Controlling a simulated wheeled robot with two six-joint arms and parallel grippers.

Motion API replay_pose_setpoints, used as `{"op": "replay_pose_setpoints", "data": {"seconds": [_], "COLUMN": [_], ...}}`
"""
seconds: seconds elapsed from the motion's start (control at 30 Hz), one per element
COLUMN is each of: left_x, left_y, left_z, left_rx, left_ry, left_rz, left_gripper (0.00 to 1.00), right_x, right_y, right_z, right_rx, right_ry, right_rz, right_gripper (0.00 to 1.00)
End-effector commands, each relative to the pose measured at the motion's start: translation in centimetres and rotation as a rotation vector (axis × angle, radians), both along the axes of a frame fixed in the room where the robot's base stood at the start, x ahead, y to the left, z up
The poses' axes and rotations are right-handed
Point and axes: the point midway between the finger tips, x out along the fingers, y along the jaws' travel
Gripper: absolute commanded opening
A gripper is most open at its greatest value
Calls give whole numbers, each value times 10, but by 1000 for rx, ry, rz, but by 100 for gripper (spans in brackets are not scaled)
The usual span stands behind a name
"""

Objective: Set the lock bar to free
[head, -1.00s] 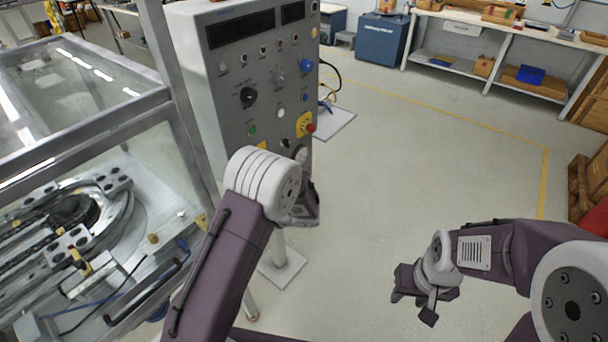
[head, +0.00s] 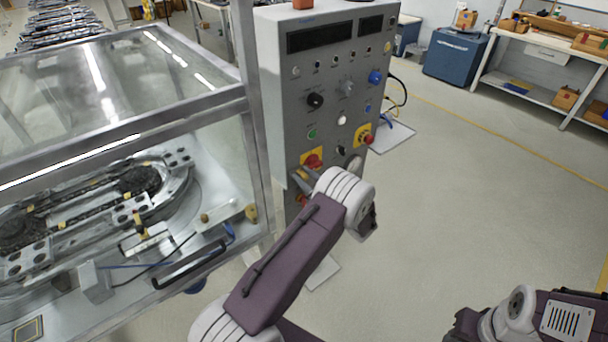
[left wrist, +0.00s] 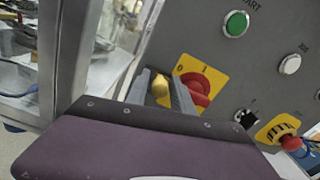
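The grey control cabinet (head: 330,105) stands ahead. A red rotary switch (head: 312,160) on a yellow plate marked 0 and I sits low on its panel; the switch also shows in the left wrist view (left wrist: 198,88). I cannot make out a part labelled as the lock bar. My left gripper (left wrist: 162,82) has its grey fingers apart by the cabinet, left of the red switch. A yellow piece (left wrist: 160,92) shows between the fingers; I cannot tell if they touch it. In the head view the left arm partly hides the fingers. My right gripper (head: 463,325) is at the bottom edge, its fingers unclear.
A glazed enclosure (head: 245,160) with a metal frame and a ring track (head: 170,185) inside stands close on the left. A red emergency button (head: 366,140) is on the panel's right. Open floor lies right of the cabinet.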

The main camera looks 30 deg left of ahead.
Motion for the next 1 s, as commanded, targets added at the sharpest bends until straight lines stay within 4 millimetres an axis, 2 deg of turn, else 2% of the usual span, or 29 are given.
{"op": "replay_pose_setpoints", "data": {"seconds": [0.23, 0.27, 0.33, 0.37, 1.0], "left_x": [1, 1, 1, 1, 1], "left_y": [2, 2, 2, 2, 2], "left_z": [0, 0, 0, 0, 0], "left_rx": [-1, -1, -1, -1, -1], "left_ry": [0, 0, 0, 0, 0], "left_rz": [0, 0, 0, 0, 0], "left_gripper": [29, 23, 4, 0, 0], "right_x": [0, 0, 0, 0, 0], "right_y": [0, 0, 0, 0, 0], "right_z": [0, 0, 0, 0, 0], "right_rx": [0, 0, 0, 0, 0], "right_ry": [0, 0, 0, 0, 0], "right_rz": [0, 0, 0, 0, 0], "right_gripper": [42, 42, 42, 42, 42]}}
